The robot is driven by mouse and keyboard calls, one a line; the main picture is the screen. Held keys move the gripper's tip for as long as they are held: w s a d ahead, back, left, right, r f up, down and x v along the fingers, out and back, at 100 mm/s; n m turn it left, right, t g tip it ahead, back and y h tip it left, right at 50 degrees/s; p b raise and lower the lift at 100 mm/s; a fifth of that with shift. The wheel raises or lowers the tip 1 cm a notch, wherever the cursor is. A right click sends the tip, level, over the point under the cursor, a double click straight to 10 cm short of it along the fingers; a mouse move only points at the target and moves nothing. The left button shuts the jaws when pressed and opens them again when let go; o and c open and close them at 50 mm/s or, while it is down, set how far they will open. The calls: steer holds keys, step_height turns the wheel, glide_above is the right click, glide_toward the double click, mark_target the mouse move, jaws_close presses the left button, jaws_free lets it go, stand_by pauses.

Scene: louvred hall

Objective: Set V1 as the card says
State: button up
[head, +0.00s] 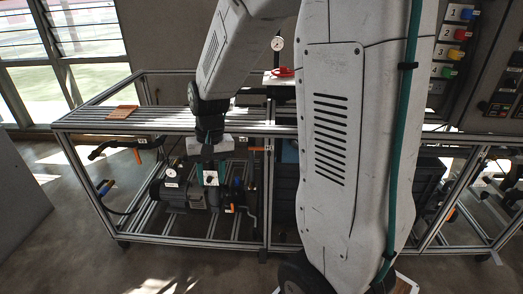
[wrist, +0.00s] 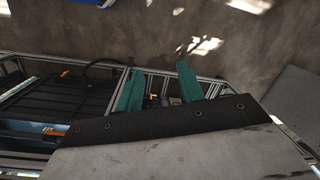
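My gripper (head: 210,168) hangs fingers-down in front of the frame bench (head: 75,122), over its lower pump area. Its two teal fingers stand apart with nothing seen between them in the wrist view (wrist: 158,88). An orange-handled valve (head: 258,149) is just right of the gripper, apart from it. A red handle (head: 283,72) sits by a gauge (head: 278,44) at the bench's back. A blue-ended handle (head: 105,188) is at the lower left. I cannot read which valve is V1. No readable card shows; my arm hides part of the bench.
A pump (head: 175,192) with a gauge stands on the lower rails. A wooden block (head: 122,112) lies on the slatted top. Numbered coloured switches (head: 455,33) are on the wall at right. Dark crates (head: 428,182) fill the lower right. The floor in front is clear.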

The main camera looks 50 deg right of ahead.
steer(key=w+d+f+m+t, duration=0.3)
steer(key=w+d+f+m, duration=0.4)
steer(key=w+f, duration=0.75)
steer(key=m+t+h, duration=0.4)
steer(key=m+h, duration=1.4)
steer(key=m, duration=0.1)
glide_toward(261, 149)
steer(key=d, duration=0.1)
steer(key=shift+w+f+x, duration=0.1)
steer(key=shift+x, duration=2.25)
steer(key=shift+w+f+x, duration=0.1)
steer(key=shift+w+x, duration=0.05)
steer(key=shift+x, duration=2.15)
steer(key=shift+a, duration=0.1)
jaws_close()
